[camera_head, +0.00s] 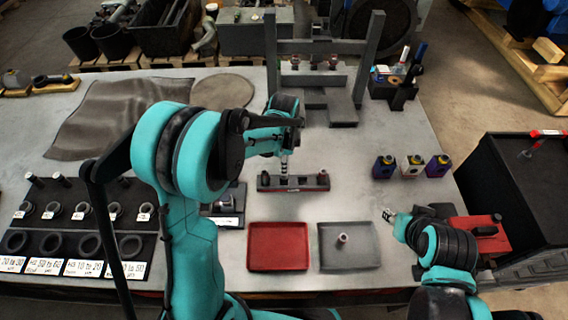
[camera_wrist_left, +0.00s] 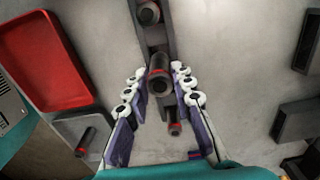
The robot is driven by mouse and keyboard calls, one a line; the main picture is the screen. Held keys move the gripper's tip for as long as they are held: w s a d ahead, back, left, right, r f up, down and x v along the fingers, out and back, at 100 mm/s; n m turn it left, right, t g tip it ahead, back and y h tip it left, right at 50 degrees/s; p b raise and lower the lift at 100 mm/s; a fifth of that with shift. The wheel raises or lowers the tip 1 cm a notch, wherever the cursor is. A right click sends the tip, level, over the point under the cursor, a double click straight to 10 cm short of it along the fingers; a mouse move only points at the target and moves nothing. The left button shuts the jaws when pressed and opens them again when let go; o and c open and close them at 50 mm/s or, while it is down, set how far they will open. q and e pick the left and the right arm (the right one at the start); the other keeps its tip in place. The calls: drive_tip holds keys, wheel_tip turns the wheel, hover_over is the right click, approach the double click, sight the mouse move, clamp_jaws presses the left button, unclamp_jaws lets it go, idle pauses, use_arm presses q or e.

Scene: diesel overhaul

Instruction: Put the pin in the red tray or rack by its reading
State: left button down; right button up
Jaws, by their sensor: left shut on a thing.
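My left gripper (camera_head: 284,158) points down over a dark bar-shaped fixture (camera_head: 293,184) with red on it. In the left wrist view its fingers (camera_wrist_left: 158,78) are shut on a dark pin (camera_wrist_left: 159,84) with a red band. The fixture lies below the pin; I cannot tell whether they touch. The red tray (camera_head: 278,247) is empty, in front of the fixture. The black rack (camera_head: 82,242) with rings and labelled places is at the left. My right gripper (camera_head: 390,215) is low at the right; its fingers are unclear.
A dark press frame (camera_head: 325,75) stands behind the fixture. Several small coloured blocks (camera_head: 411,166) stand to the right. A red box (camera_head: 482,235) is by my right arm. A mat (camera_head: 120,115) lies at the back left. Bare table shows between the fixture and the coloured blocks.

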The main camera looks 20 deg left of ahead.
use_arm(q)
drive_tip(key=shift+f, duration=0.15)
drive_tip(key=shift+f+b, duration=0.45)
drive_tip(key=shift+b, duration=0.1)
drive_tip(key=shift+f, duration=0.15)
idle(0.4)
drive_tip(key=shift+f+b, duration=0.45)
drive_tip(key=shift+b, duration=0.1)
drive_tip(key=shift+f, duration=0.15)
drive_tip(key=shift+f+b, duration=0.45)
drive_tip(key=shift+b, duration=0.15)
drive_tip(key=shift+f, duration=0.1)
drive_tip(key=shift+f+b, duration=0.4)
drive_tip(key=shift+b, duration=0.05)
idle(0.3)
